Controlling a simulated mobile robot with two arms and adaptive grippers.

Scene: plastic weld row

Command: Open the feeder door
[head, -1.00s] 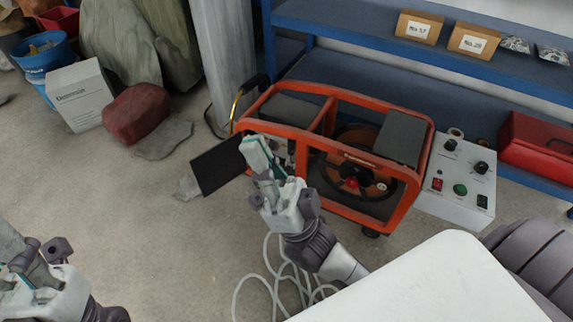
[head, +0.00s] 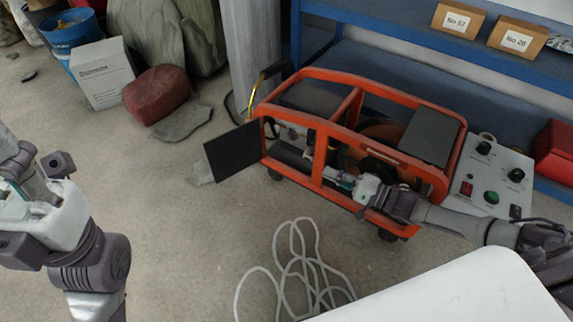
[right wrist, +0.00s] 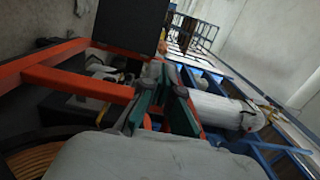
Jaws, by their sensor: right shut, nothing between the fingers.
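The feeder is an orange-framed machine (head: 345,116) on the floor. Its door, a dark flat panel (head: 233,150), stands swung out from the frame's left end. My right gripper (head: 340,180) is shut and empty. It points left across the machine's front, near the middle upright, apart from the door. In the right wrist view the fingers with green pads (right wrist: 165,108) are close together, and a dark panel (right wrist: 130,25) that looks like the door is beyond them. My left gripper (head: 35,195) is at the left edge, away from the machine; its fingertips are unclear.
A grey control box (head: 490,183) stands at the machine's right. A blue shelf (head: 400,75) is behind it. A white hose (head: 297,270) lies coiled on the floor in front.

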